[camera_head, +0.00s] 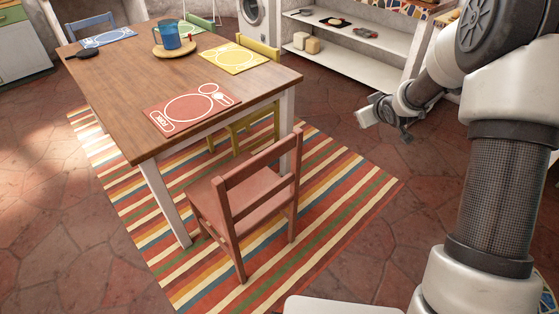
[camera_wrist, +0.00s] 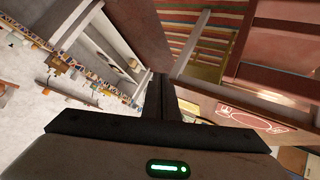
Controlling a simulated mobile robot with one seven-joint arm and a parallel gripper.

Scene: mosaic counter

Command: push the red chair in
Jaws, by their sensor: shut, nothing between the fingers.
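The red chair (camera_head: 248,190) stands upright on the striped rug at the near side of the wooden table (camera_head: 125,85). Its back faces toward me, and its seat front is close to the table edge below the red placemat. In the wrist view the red chair (camera_wrist: 285,80) fills the upper right, seen tilted. My gripper (camera_head: 402,130) is to the right of the chair in the head view, apart from it, over the tiled floor. In the wrist view my gripper's dark fingers (camera_wrist: 163,95) are together, with nothing between them.
A yellow chair (camera_head: 245,130) stands at the table's right side, beside the red one. A white shelf (camera_head: 350,65) with several items is at the back right. Tiled floor (camera_head: 420,240) is clear right of the rug (camera_head: 340,195).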

